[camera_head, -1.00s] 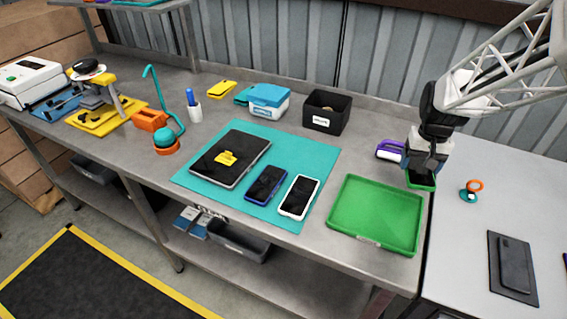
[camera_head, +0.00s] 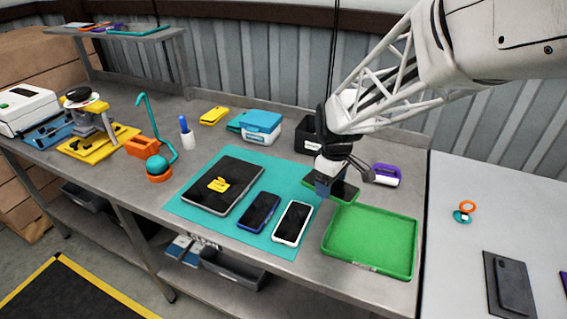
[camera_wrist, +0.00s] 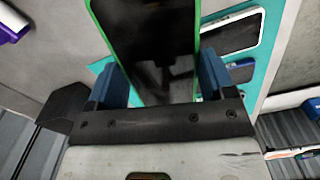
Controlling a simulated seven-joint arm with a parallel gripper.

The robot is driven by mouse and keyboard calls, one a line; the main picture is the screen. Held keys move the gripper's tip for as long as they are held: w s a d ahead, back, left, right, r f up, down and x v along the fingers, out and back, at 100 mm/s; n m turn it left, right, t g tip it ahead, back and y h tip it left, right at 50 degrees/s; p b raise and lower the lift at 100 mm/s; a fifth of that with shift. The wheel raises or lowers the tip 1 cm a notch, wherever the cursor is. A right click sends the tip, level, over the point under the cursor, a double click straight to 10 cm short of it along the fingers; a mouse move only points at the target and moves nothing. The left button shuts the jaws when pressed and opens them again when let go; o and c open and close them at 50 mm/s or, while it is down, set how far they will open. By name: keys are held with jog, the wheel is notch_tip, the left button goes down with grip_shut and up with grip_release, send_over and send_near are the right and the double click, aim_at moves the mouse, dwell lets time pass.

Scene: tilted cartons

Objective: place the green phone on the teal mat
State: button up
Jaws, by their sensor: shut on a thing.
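The green phone (camera_head: 338,189) has a black screen and a green rim. My gripper (camera_head: 329,178) is shut on it and holds it above the bench, over the right edge of the teal mat and just behind the green tray. In the wrist view the phone (camera_wrist: 150,45) sits between the two blue fingers of my gripper (camera_wrist: 168,78), screen showing. The teal mat (camera_head: 190,208) lies flat on the bench. On it lie a dark tablet with a yellow piece, a blue phone and a white phone.
The green tray (camera_head: 370,238) on the bench is empty. A purple-handled tool (camera_head: 386,174) lies to the right of my gripper. A black bin (camera_head: 308,138) and a blue-lidded box (camera_head: 262,127) stand behind the mat. Bare mat shows at its back right.

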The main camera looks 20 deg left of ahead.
aim_at(312, 186)
jog(key=a+n, duration=0.1)
jog(key=s+a+n, duration=0.1)
jog(key=s+a, duration=0.1)
jog(key=a, duration=0.1)
jog(key=shift+s+a+f+n, duration=0.1)
jog(key=shift+s+n, duration=0.15)
jog(key=shift+n, duration=0.15)
notch_tip(312, 186, down, 5)
jog(key=shift+w+r, duration=0.1)
jog(key=shift+w, duration=0.1)
jog(key=w+a, duration=0.3)
jog(key=w, duration=0.1)
jog(key=w+a+f, duration=0.1)
jog(key=w+a, duration=0.1)
jog(key=w, duration=0.2)
jog(key=w+a, duration=0.3)
jog(key=w, duration=0.2)
jog(key=shift+a+f, duration=0.25)
jog(key=shift+a, duration=0.1)
jog(key=shift+f, duration=1.75)
jog(key=shift+f, duration=0.1)
jog(key=o, duration=1)
